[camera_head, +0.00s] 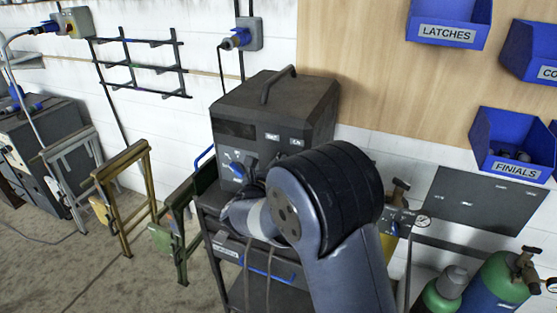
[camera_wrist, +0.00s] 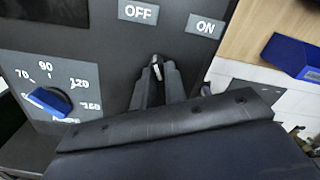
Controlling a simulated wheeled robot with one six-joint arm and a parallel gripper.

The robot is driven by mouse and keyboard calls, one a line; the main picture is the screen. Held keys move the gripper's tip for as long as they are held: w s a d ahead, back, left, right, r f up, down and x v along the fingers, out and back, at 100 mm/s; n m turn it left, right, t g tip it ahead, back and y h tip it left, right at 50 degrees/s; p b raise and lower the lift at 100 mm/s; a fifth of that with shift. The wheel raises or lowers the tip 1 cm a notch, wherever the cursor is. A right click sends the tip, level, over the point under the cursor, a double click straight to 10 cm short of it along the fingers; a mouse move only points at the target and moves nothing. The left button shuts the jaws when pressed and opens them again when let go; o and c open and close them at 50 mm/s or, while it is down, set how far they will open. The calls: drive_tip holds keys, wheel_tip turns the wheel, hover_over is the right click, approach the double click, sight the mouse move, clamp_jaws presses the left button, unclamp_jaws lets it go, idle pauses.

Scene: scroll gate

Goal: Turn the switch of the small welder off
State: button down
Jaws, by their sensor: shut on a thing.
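The small welder (camera_head: 262,108) is a dark grey box with a top handle, standing on a cart. Its front carries an OFF label (camera_wrist: 138,13) on the left and an ON label (camera_wrist: 205,26) on the right. Below and between them is the switch (camera_wrist: 157,71), of which only a small pale tip shows. My gripper (camera_wrist: 158,80) is shut on the switch, one finger on each side. The fingers hide the rest of the switch, so I cannot tell which way it leans. In the head view my arm hides the switch and the fingertips.
A blue dial (camera_wrist: 49,101) with a number scale sits left of my gripper. A wall socket (camera_head: 240,37) with a blue plug is above the welder. Gas cylinders (camera_head: 500,283) stand at the right. Folding metal frames (camera_head: 122,200) stand at the left. Blue bins (camera_head: 513,143) hang on the wall.

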drive_tip(key=shift+a+n+p, duration=0.1)
drive_tip(key=shift+n+p, duration=0.45)
drive_tip(key=shift+n, duration=0.55)
drive_tip(key=c, duration=1.5)
unclamp_jaws()
drive_tip(key=shift+o, duration=0.2)
drive_tip(key=b+v, duration=0.3)
drive_tip(key=v, duration=0.7)
drive_tip(key=shift+s, duration=0.4)
drive_tip(key=shift+w+a, duration=0.1)
drive_tip(key=shift+w, duration=0.05)
